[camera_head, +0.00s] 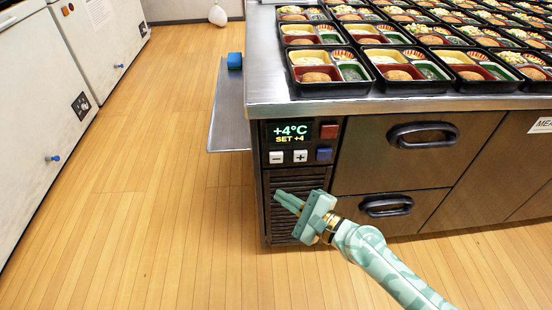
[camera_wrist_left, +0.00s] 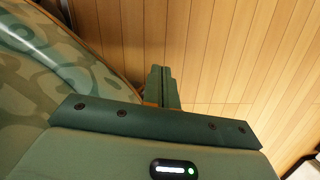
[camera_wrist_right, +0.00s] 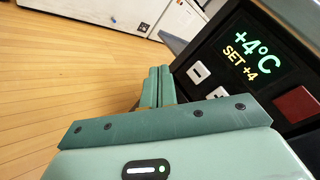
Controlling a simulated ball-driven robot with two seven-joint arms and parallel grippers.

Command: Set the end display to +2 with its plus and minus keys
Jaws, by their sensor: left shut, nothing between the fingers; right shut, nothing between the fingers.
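The end display (camera_head: 290,133) is a black panel at the counter's end and reads +4°C, SET +4. It also shows in the right wrist view (camera_wrist_right: 248,55). Below it are the white minus key (camera_head: 276,157) and white plus key (camera_head: 300,156). In the right wrist view the minus key (camera_wrist_right: 198,73) is clear and the plus key (camera_wrist_right: 218,93) is partly hidden by my gripper. My right gripper (camera_head: 288,201) is shut and empty, below the keys and apart from them. My left gripper (camera_wrist_left: 163,88) is shut and empty over the wooden floor, outside the head view.
A red button (camera_head: 329,131) and a blue button (camera_head: 324,154) sit right of the display and keys. Bento trays (camera_head: 327,88) fill the steel counter (camera_head: 265,85). A side shelf (camera_head: 229,120) holds a blue block (camera_head: 235,61). Drawer handles (camera_head: 422,135) jut out. Floor at left is clear.

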